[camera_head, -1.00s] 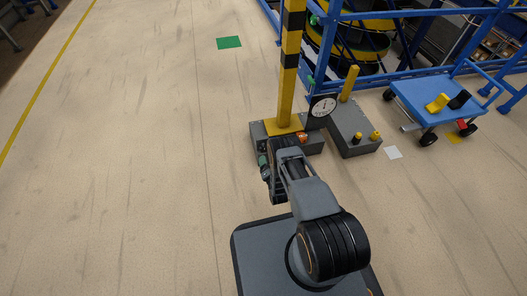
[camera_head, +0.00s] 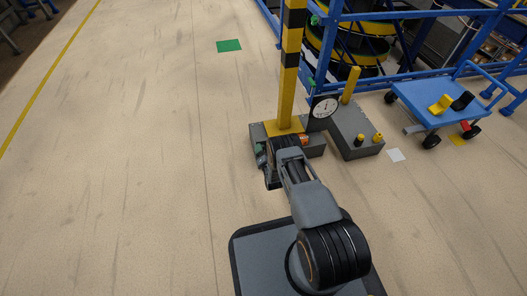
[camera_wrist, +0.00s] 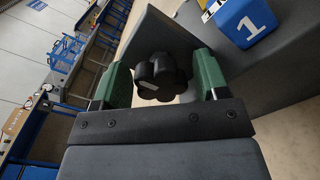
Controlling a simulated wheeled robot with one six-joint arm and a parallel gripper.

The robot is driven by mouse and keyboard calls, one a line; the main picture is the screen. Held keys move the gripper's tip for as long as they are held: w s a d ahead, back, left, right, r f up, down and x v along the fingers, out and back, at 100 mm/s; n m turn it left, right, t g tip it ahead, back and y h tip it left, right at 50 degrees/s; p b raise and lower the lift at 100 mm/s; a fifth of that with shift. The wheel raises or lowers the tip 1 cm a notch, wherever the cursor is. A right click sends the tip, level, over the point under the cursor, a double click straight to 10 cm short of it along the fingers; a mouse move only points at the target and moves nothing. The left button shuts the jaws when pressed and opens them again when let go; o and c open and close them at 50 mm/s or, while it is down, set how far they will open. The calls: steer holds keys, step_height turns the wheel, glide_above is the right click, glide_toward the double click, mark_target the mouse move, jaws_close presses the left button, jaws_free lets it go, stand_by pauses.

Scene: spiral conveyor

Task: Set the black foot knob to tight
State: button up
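A black lobed knob (camera_wrist: 162,77) with a small pale mark shows in the wrist view, beside a dark grey panel. My gripper (camera_wrist: 161,83) has its two green fingers apart, one on each side of the knob. Small gaps seem to remain, but I cannot tell whether either finger touches it. In the head view my gripper (camera_head: 263,158) is low at the left side of the grey base (camera_head: 314,146) of the striped post. My arm hides the knob there. I cannot read the knob's setting.
A yellow-black post (camera_head: 289,80) rises from the base, with an orange knob (camera_head: 303,140) and a round dial (camera_head: 325,107) near it. A grey box (camera_head: 357,133) and a blue cart (camera_head: 436,101) stand right. Left floor is clear.

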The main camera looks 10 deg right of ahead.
steer(key=c, duration=0.7)
steer(key=shift+a, duration=0.2)
steer(key=shift+c, duration=0.8)
steer(key=shift+d, duration=0.15)
steer(key=shift+m, duration=2)
steer(key=m, duration=2)
steer(key=shift+s, duration=0.1)
steer(key=m, duration=1)
steer(key=shift+m, duration=0.4)
steer(key=m, duration=0.4)
steer(key=shift+m, duration=0.7)
